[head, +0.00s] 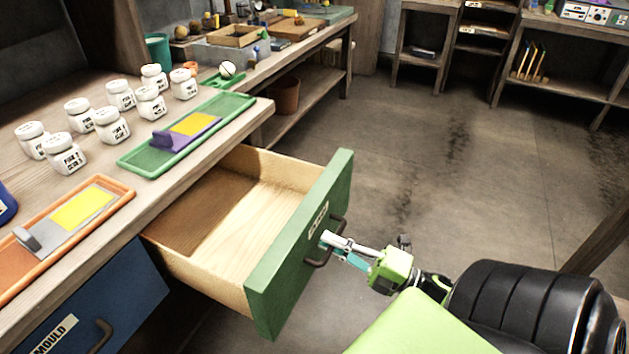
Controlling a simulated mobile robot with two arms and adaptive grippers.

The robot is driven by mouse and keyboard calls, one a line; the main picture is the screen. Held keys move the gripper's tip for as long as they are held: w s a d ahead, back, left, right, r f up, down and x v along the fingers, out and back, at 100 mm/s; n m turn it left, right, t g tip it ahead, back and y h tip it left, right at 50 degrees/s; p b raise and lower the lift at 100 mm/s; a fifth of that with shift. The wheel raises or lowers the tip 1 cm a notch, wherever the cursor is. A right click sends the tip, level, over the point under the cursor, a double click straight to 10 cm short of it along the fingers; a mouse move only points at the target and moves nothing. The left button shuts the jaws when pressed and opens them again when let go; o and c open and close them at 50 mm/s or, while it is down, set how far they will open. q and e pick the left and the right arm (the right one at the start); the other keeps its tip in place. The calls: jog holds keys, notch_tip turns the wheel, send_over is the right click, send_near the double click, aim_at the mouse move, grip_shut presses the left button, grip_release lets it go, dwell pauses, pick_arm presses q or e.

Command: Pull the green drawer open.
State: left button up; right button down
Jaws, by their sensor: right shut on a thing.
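The green drawer (290,262) is pulled well out from under the workbench. Its wooden inside (225,212) looks empty. A dark handle (336,229) is on its green front, below a small white label. My right gripper (327,243) is at the handle and shut on it, with my arm coming in from the lower right. My left gripper is not in view.
A blue drawer (95,310) marked "MOULD" is at the lower left, closed. The workbench (230,133) holds several white jars (110,125), a green tray (150,158) and an orange tray (122,187). The concrete floor (450,185) to the right is clear.

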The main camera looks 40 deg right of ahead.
jog(key=shift+s+d, duration=0.25)
jog(key=shift+s, duration=0.4)
jog(key=c, duration=2.2)
grip_release()
jog(key=shift+o, duration=0.2)
jog(key=v, duration=1.2)
